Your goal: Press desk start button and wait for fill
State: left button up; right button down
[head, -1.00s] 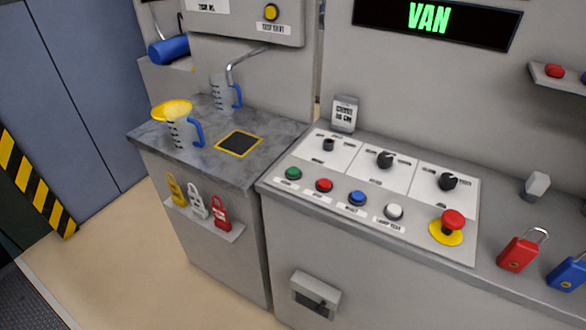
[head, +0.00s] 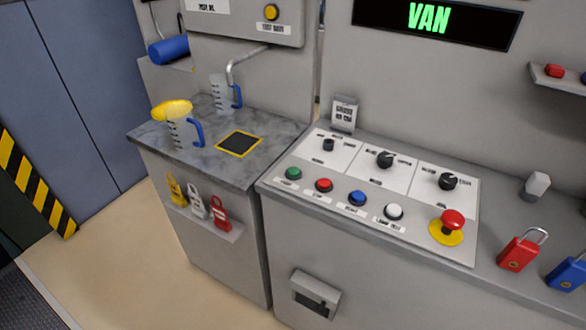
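The desk control panel (head: 312,208) carries a row of buttons: a green button (head: 293,173) at the far left, then a red button (head: 324,185), a blue button (head: 358,198) and a white button (head: 393,211). The small labels under them are too blurred to read surely. A jug with a blue handle (head: 224,95) stands under the bent spout (head: 240,62) on the left counter. I cannot tell any liquid in it. A second jug (head: 183,132) with a yellow funnel (head: 172,110) stands nearer. Neither gripper is in view.
A red mushroom button (head: 452,221) on a yellow base sits at the panel's right. Red (head: 519,251) and blue (head: 567,271) padlocks lie further right. A black square with a yellow border (head: 239,144) marks the counter. A display (head: 436,22) reads VAN.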

aim_at(293, 171)
jog(key=i+j+z, duration=0.1)
jog(key=z, duration=0.3)
jog(key=j+z, duration=0.2)
jog(key=z, duration=0.25)
jog(key=i+j+z, duration=0.1)
jog(key=z, duration=0.3)
jog(key=j+z, duration=0.35)
jog(key=j, duration=1.45)
